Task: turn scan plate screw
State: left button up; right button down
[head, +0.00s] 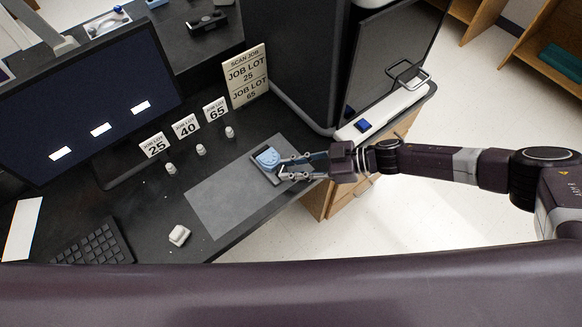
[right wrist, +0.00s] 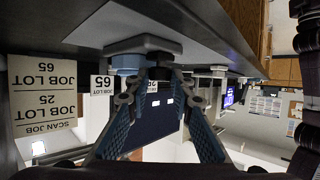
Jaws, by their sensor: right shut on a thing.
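A small scan plate (head: 259,172) lies on the grey mat on the dark bench, with a light-blue piece (head: 267,157) on it. My right gripper (head: 283,167) reaches in from the right, low over the mat, at the plate's right side. In the right wrist view, which is upside down, its blue-padded fingers (right wrist: 158,76) close together on the dark scan plate screw (right wrist: 146,45) by the plate. The fingertips partly hide the screw, and I cannot tell how far it is turned. My left gripper is not in view.
Small white pieces (head: 201,150) stand before the job lot cards 25, 40 and 65. A larger white piece (head: 179,235) sits left of the grey mat (head: 222,205). A scan job sign (head: 246,76), monitor (head: 85,85), keyboard (head: 95,243) and dark machine (head: 290,60) surround the space. The near mat is clear.

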jog(key=c, duration=1.7)
grip_release()
jog(key=shift+v, duration=6)
